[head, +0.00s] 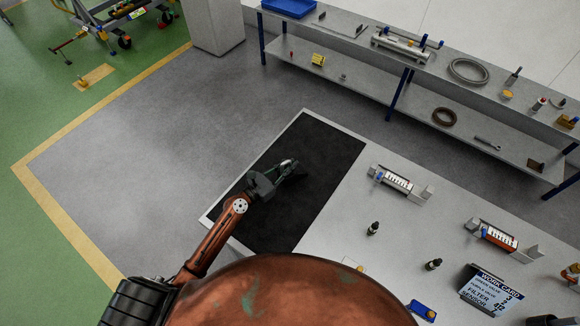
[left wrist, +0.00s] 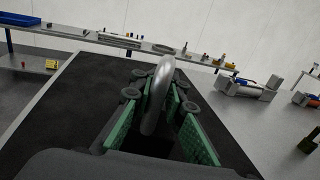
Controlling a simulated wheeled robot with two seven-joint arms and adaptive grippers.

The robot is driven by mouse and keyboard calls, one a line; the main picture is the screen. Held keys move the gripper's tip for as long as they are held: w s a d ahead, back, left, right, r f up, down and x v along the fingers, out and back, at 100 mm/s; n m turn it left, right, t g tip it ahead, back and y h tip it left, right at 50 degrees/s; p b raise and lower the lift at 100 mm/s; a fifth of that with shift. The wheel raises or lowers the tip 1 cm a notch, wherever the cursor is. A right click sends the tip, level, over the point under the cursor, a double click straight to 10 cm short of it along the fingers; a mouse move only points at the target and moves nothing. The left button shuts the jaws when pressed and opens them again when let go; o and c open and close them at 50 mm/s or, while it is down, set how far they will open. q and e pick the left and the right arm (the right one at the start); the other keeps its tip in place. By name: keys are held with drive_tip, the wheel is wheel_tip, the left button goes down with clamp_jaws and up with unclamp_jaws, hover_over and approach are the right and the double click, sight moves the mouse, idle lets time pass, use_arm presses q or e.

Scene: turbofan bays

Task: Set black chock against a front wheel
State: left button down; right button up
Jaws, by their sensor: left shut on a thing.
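My left gripper (head: 290,170) is over the black mat (head: 330,155) on the near table. In the left wrist view its green-padded fingers (left wrist: 160,115) are shut on a shiny grey metal loop (left wrist: 161,90), which stands up between them. What lies below the loop is dark and hidden by the fingers, so I cannot tell whether it belongs to the black chock. No separate black chock stands out. A wheeled yellow-and-green stand is at the top left of the head view, with dark wheels (head: 125,42) on the green floor. My right gripper is not in view.
The table holds gauge-like units (head: 395,181), small dark bottles (head: 373,228) and a work card (head: 490,290). A long shelf bench (head: 345,70) with tools stands behind. A grey box (head: 213,25) is at the top. The grey floor left of the table is clear.

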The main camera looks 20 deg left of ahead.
use_arm(q)
drive_tip(key=shift+r, duration=0.15)
drive_tip(key=c, duration=1.9)
unclamp_jaws()
drive_tip(key=shift+f, duration=0.2)
